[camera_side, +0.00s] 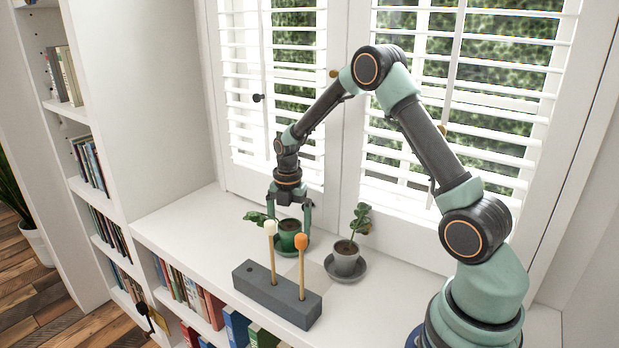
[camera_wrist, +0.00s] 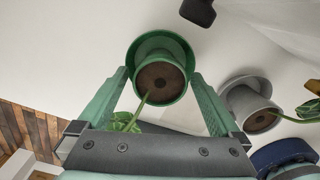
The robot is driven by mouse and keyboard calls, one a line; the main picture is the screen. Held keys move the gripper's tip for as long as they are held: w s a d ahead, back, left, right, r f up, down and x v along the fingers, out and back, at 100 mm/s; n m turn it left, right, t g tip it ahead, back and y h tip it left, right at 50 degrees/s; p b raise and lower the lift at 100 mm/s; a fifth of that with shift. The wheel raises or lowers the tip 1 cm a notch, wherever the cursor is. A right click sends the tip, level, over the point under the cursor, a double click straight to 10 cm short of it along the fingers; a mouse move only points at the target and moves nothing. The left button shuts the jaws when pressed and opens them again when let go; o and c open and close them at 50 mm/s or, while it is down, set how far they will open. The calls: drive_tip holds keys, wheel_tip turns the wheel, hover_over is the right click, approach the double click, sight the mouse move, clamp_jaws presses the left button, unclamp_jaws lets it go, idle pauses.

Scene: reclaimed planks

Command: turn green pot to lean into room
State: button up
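The green pot (camera_side: 288,240) stands on its green saucer on the white sill, near the window. Its stem and leaves (camera_side: 256,217) lean to the left in the side view. In the wrist view the pot (camera_wrist: 161,84) shows from above, with brown soil and a stem running down toward a leaf (camera_wrist: 122,122) by my gripper. My gripper (camera_side: 289,222) points down over it, open, with one finger on each side. In the wrist view my gripper's fingertips (camera_wrist: 159,76) lie close to the pot's two sides; contact cannot be made out.
A grey pot (camera_side: 346,262) with a plant stands on a grey saucer to the right; it also shows in the wrist view (camera_wrist: 247,101). A dark grey block (camera_side: 277,297) holds two upright sticks in front, one white-topped, one orange-topped. Shutters (camera_side: 270,90) stand close behind.

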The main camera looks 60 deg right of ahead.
wheel_tip(320, 180, up, 12)
drive_tip(key=s+a+r+m+t, duration=0.2)
drive_tip(key=s+a+r+m, duration=0.2)
drive_tip(key=s+a+m, duration=0.2)
drive_tip(key=s+a+r+m+t, duration=0.3)
drive_tip(key=s+a+r+m, duration=0.2)
drive_tip(key=s+m, duration=0.5)
drive_tip(key=a+m, duration=0.1)
drive_tip(key=m, duration=0.4)
drive_tip(key=shift+a+m+t, duration=0.3)
drive_tip(key=shift+w, duration=0.1)
